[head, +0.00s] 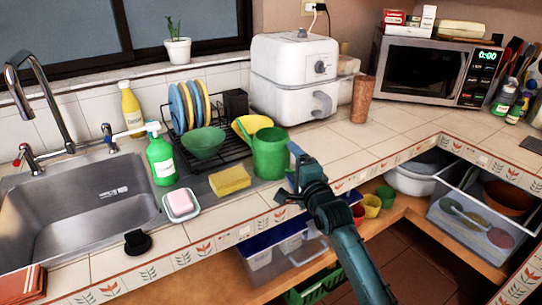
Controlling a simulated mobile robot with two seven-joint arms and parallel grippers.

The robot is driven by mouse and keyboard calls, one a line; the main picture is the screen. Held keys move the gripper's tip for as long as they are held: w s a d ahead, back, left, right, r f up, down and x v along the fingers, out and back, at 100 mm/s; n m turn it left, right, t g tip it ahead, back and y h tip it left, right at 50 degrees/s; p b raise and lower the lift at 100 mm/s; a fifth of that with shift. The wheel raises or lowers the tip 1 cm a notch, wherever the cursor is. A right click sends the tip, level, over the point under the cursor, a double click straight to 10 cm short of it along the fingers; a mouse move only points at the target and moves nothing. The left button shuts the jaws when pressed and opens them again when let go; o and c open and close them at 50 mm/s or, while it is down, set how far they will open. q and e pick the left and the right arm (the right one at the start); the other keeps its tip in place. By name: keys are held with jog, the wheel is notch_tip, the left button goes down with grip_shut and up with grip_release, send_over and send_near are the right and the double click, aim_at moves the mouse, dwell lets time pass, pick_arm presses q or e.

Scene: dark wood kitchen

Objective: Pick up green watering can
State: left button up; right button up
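The green watering can (269,157) stands upright on the tiled counter, right of the dish rack, in the head view. My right gripper (287,174) is just right of the can, at the end of the arm that comes in from the lower right. Its fingers look spread apart, with one higher and one lower, and I see nothing held between them. Whether a finger touches the can is not clear. The gripper covers part of the can's right side. My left gripper is not in view.
The dish rack (222,137) holds plates and a green bowl (203,143). A brown cup (362,99) stands behind right. The counter right of the gripper is clear.

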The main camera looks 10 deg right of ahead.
jog(key=c, duration=0.7)
jog(key=shift+r, duration=0.15)
jog(key=shift+c, duration=0.7)
jog(key=shift+r, duration=0.1)
